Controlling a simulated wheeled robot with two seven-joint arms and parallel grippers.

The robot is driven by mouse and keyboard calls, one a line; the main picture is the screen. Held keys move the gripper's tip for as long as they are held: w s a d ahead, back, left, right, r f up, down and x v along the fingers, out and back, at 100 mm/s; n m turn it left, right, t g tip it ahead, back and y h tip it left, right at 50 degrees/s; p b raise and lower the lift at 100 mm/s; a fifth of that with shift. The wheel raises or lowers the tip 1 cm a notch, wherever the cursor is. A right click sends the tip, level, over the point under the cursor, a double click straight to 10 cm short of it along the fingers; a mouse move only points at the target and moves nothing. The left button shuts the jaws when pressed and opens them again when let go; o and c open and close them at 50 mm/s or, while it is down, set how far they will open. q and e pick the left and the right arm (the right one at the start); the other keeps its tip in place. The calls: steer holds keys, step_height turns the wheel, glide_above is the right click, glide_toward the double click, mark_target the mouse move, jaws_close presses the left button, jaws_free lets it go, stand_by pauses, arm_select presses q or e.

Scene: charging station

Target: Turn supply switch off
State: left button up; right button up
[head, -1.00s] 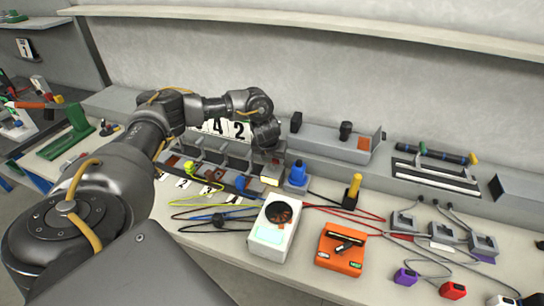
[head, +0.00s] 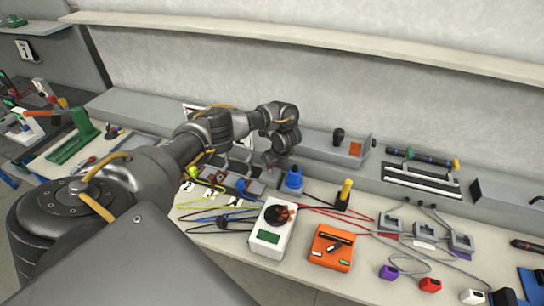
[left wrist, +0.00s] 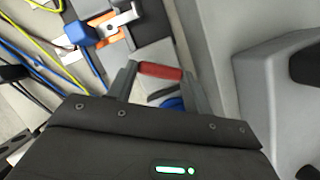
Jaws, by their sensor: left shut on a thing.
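My left gripper (head: 272,160) is at the back of the bench, by the right end of the row of grey levers. In the left wrist view its two grey fingers (left wrist: 160,76) are shut on a red handle (left wrist: 160,70), which lies crosswise between their tips. The handle's base and pivot are mostly hidden, so I cannot tell how far it is thrown. My wrist hides much of this spot in the head view. My right gripper is not in view.
In front are a white meter (head: 267,238), an orange box (head: 331,247) and red and black cables. A yellow-handled post (head: 345,192) stands further right. A grey ledge runs along the wall.

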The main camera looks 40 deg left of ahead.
arm_select(q)
steer(key=n+g, duration=0.1)
steer(key=n, duration=0.1)
steer(key=shift+w+n, duration=0.15)
steer(key=shift+n, duration=0.25)
steer(key=n+g+b, duration=0.1)
steer(key=n, duration=0.1)
steer(key=shift+w+f+n, duration=0.1)
steer(key=shift+n, duration=0.2)
steer(key=shift+n+g+b, duration=0.3)
steer(key=shift+n+b, duration=0.3)
steer(key=shift+b, duration=0.05)
steer(key=shift+a, duration=0.1)
steer(key=shift+w, duration=0.1)
steer(key=o, duration=1)
